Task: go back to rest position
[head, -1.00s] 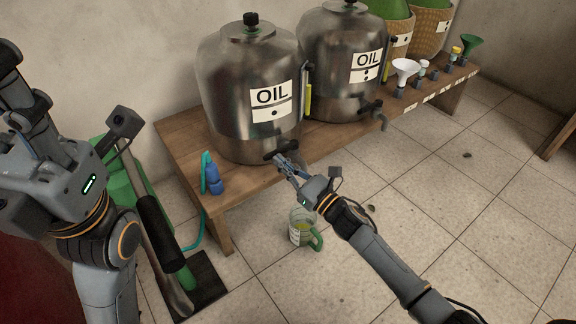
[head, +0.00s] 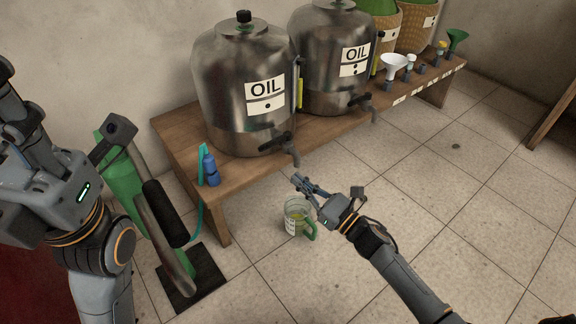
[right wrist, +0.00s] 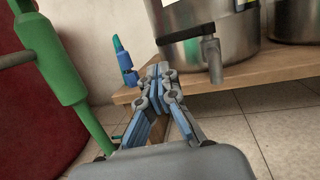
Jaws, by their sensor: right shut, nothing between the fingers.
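My right gripper (head: 300,184) is shut and empty, in front of the bench and apart from the near oil tank's tap (head: 277,143). In the right wrist view its blue-grey fingers (right wrist: 158,72) are together at the centre. The near steel tank (head: 225,80) labelled OIL stands on the bench. A clear jug (head: 294,222) with a green handle and some yellowish liquid is on the floor below and left of my right gripper.
The wooden bench (head: 215,182) carries a second OIL tank (head: 325,60), a blue fitting (head: 211,170), a white funnel (head: 393,65) and a green funnel (head: 457,38). A green pump (head: 122,185) stands left of the bench. The tiled floor at right is open.

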